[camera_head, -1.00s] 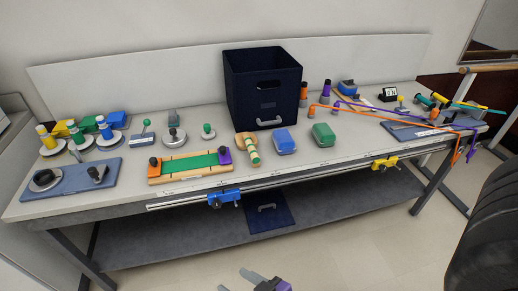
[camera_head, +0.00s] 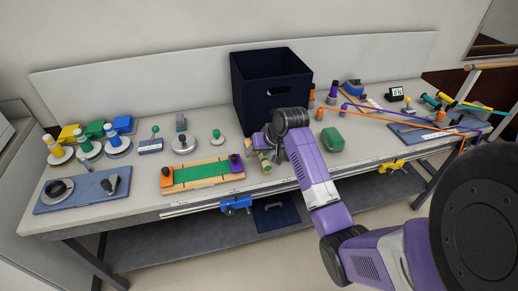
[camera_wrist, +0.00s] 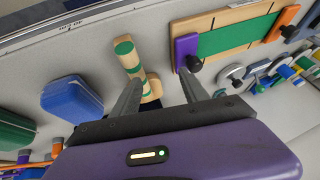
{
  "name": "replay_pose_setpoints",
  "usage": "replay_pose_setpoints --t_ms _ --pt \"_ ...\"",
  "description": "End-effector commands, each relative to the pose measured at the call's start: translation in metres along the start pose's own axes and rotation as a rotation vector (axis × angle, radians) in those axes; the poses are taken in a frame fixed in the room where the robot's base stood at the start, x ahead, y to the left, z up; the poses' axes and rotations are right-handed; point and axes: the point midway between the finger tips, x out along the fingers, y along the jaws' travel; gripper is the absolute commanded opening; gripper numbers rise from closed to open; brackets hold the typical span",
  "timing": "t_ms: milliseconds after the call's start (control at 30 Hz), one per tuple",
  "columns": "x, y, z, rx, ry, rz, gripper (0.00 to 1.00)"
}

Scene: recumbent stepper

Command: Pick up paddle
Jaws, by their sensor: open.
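The paddle looks like a wooden piece with a green-banded handle (camera_wrist: 128,55); its wooden head is partly hidden behind my left finger in the wrist view. In the head view only its handle end (camera_head: 265,162) shows past my arm, near the table's front edge. My gripper (camera_wrist: 160,78) is open and empty, with its two fingers pointing toward the paddle from above. The paddle's lower part lies between the fingers in the wrist view, nearer the left one. I cannot tell how far above it the fingertips are.
A wood-and-green board with a purple block (camera_wrist: 187,50) lies close beside the paddle. A blue box (camera_wrist: 72,100) and a green box (camera_head: 332,139) are on the other side. A tall navy bin (camera_head: 270,85) stands just behind.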

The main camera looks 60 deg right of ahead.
Motion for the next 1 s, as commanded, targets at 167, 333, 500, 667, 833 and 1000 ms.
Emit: replay_pose_setpoints --t_ms 167,333,500,667,833,1000 --pt "-0.021 0.035 -0.013 0.027 -0.087 0.041 0.52" --pt "-0.016 0.042 -0.012 0.033 -0.114 0.05 0.52" --pt "0.001 0.043 -0.011 0.033 -0.113 0.05 0.52" --pt "0.017 0.043 -0.01 0.034 -0.113 0.051 0.52" --pt "0.041 0.043 -0.008 0.032 -0.112 0.05 0.52" --pt "0.052 0.043 -0.007 0.032 -0.109 0.05 0.52"
